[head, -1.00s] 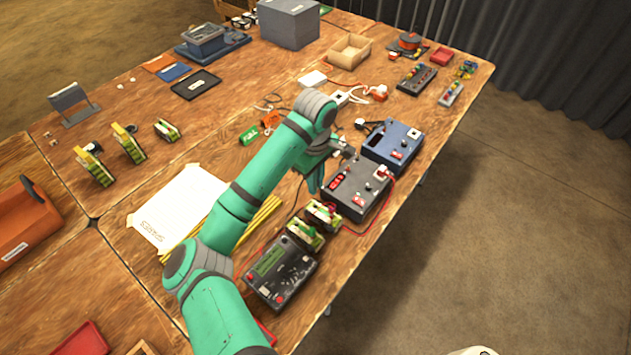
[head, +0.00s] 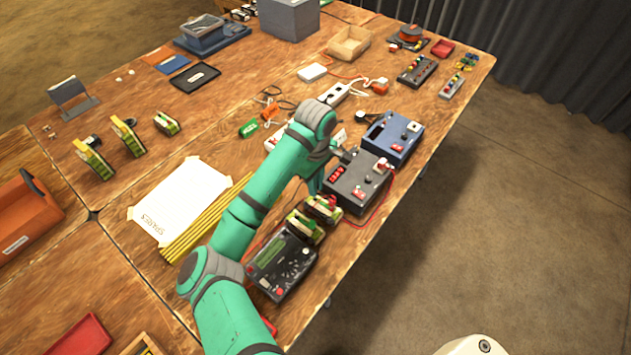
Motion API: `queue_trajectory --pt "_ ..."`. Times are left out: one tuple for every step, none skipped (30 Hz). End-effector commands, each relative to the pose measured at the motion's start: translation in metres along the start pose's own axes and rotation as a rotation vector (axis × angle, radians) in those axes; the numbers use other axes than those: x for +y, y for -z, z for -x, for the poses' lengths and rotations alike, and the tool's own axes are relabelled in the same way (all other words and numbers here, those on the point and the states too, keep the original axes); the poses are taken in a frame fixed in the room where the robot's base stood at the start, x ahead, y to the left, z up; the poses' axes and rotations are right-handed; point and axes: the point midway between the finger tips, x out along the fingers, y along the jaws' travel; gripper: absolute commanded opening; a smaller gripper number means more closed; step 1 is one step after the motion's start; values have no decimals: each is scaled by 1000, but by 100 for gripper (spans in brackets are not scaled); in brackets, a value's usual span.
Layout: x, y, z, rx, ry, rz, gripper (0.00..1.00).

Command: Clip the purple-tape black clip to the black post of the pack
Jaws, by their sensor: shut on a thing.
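My gripper (head: 316,184) is low beside the grey charger box (head: 357,184), at its left side, mostly hidden by my green arm. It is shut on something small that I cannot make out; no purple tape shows. Two yellow-green packs (head: 304,227) stand side by side between the grey box and a dark box with a green screen (head: 280,262). Their posts are too small to tell apart by colour. A red lead (head: 385,212) runs from the grey box's right side towards the packs.
A blue box (head: 393,138) stands behind the grey one. Yellow rods (head: 208,222) and a white sheet (head: 178,202) lie left of my arm. More yellow-green packs (head: 128,138) stand at the left. The table's right edge runs close beside the boxes.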

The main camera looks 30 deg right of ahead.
Motion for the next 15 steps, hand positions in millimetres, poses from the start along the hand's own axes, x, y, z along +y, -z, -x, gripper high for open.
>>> queue_trajectory --pt "0 0 -3 -1 0 1 0" --pt "0 0 -4 0 0 1 0" --pt "0 0 -6 0 0 1 0" --pt "0 0 -8 0 0 1 0" --pt "0 0 -9 -1 0 1 0" --pt "0 0 -11 -1 0 1 0" --pt "0 0 -13 -1 0 1 0" --pt "0 0 -14 -1 0 1 0" --pt "0 0 -16 -1 0 1 0" --pt "0 0 -17 0 0 1 0" --pt "0 0 -18 0 0 1 0" --pt "0 0 -19 0 0 1 0" --pt "0 0 -20 0 0 1 0" --pt "0 0 -21 0 0 0 0" --pt "0 0 -21 0 0 0 0"
